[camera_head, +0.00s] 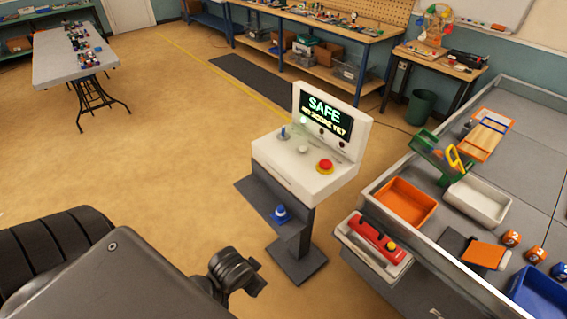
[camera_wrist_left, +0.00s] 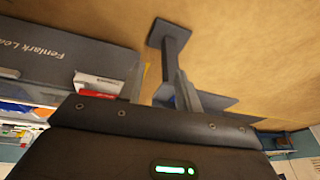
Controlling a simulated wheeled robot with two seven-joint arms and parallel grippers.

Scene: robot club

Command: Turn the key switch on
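A white control console (camera_head: 300,175) stands on a dark pedestal (camera_head: 296,240) in the middle of the head view. Its screen (camera_head: 325,115) reads "SAFE". On its top are a red button (camera_head: 325,166) with a yellow ring, a pale round knob (camera_head: 303,150) and a small upright control (camera_head: 284,133). I cannot tell which small part is the key switch. My left arm comes in from the lower left, short of the console. In the left wrist view my left gripper (camera_wrist_left: 162,88) is open and empty, with the pedestal (camera_wrist_left: 172,50) beyond it. My right gripper is out of view.
A grey-walled table (camera_head: 450,283) with trays and a red tool stands close at right. A workbench (camera_head: 320,30) lines the back. The floor left of the console is clear.

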